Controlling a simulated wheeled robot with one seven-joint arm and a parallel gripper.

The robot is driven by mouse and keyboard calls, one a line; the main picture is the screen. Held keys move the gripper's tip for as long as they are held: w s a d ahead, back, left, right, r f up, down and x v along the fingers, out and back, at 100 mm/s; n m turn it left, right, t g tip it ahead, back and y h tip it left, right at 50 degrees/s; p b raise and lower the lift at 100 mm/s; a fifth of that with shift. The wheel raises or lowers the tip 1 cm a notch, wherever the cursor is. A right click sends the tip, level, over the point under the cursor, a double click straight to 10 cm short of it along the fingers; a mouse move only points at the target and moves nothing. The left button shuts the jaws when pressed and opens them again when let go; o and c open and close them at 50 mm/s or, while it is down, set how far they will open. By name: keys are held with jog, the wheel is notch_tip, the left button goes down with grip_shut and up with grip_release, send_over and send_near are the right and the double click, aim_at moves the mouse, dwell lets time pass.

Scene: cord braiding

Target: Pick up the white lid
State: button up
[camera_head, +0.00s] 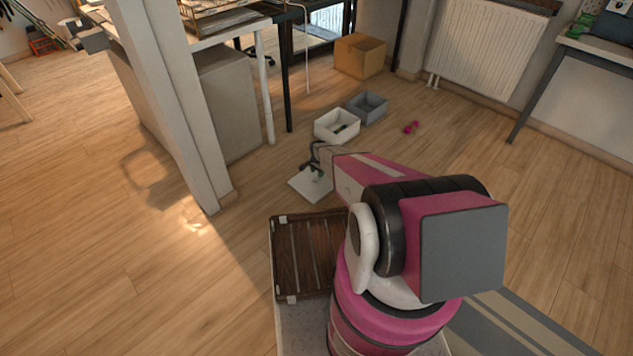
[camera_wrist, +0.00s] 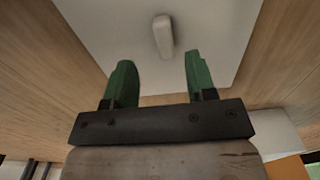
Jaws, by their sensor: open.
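The white lid (camera_head: 309,185) lies flat on the wooden floor in the head view, just in front of the white bin. In the wrist view the lid (camera_wrist: 215,45) fills the upper middle, with a pale raised handle (camera_wrist: 163,36) on it. My gripper (camera_wrist: 158,75) is open and empty, its two green fingers apart and pointing toward the lid. The handle appears beyond the fingertips, roughly centred between them. In the head view my gripper (camera_head: 315,160) is at the lid's far side and partly covers it. Whether the fingers touch the lid cannot be told.
A white bin (camera_head: 336,127) with something dark inside and a grey bin (camera_head: 368,107) stand behind the lid. A cardboard box (camera_head: 360,56) is farther back. A white post (camera_head: 172,100) stands left; open floor lies between.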

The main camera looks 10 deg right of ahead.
aim_at(316, 177)
jog(key=f, duration=0.4)
jog(key=shift+w+a+f, duration=0.2)
jog(key=shift+w+f, duration=0.05)
jog(key=shift+f, duration=0.15)
grip_shut()
jog(key=shift+r, duration=0.1)
